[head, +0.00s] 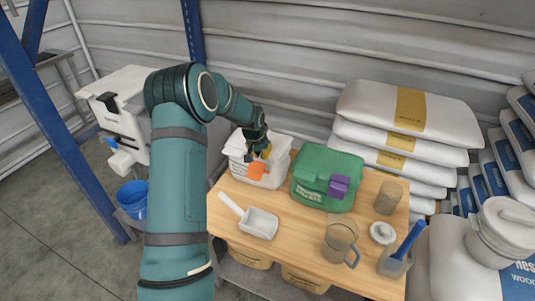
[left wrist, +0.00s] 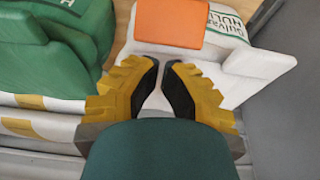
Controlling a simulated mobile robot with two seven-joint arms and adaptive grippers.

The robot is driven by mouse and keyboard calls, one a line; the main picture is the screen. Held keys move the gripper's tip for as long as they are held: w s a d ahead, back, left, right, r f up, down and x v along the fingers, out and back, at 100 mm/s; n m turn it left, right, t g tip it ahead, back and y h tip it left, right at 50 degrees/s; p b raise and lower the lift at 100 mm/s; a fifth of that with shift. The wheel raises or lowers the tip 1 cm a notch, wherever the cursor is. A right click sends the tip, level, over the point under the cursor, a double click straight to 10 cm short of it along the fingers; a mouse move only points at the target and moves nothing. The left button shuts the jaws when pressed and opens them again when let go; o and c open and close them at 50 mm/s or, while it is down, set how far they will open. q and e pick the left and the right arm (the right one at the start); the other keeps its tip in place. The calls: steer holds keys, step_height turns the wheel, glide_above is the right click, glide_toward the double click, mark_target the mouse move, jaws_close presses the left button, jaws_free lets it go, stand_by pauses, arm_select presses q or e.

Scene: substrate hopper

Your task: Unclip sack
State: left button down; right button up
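The white sack (head: 239,154) stands at the back left of the wooden table, its folded top held by an orange clip (head: 257,170). In the left wrist view the orange clip (left wrist: 170,22) lies on the sack (left wrist: 225,72), beyond my fingertips. A green sack (head: 316,163) with a purple clip (head: 339,186) stands to the right. My left gripper (head: 262,152) is over the white sack, close behind the orange clip. In the left wrist view its yellow fingers (left wrist: 162,70) are a small gap apart, with nothing between them. My right gripper is not in view.
On the table lie a white scoop (head: 260,222), a clear jug (head: 340,238), a brown cylinder (head: 388,197), a small white round item (head: 382,233) and a blue-handled tool (head: 409,240). White sacks (head: 408,110) are piled behind. A white machine (head: 122,115) stands left.

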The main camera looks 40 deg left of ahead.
arm_select(q)
steer(key=shift+s+d+r, duration=0.1)
steer(key=shift+s+d, duration=0.05)
steer(key=shift+s, duration=0.25)
steer(key=shift+w+a+f, duration=0.2)
steer(key=shift+w+a, duration=0.05)
steer(key=shift+d+r, duration=0.1)
steer(key=shift+r, duration=0.35)
steer(key=shift+r+p, duration=0.4)
steer(key=shift+p, duration=0.05)
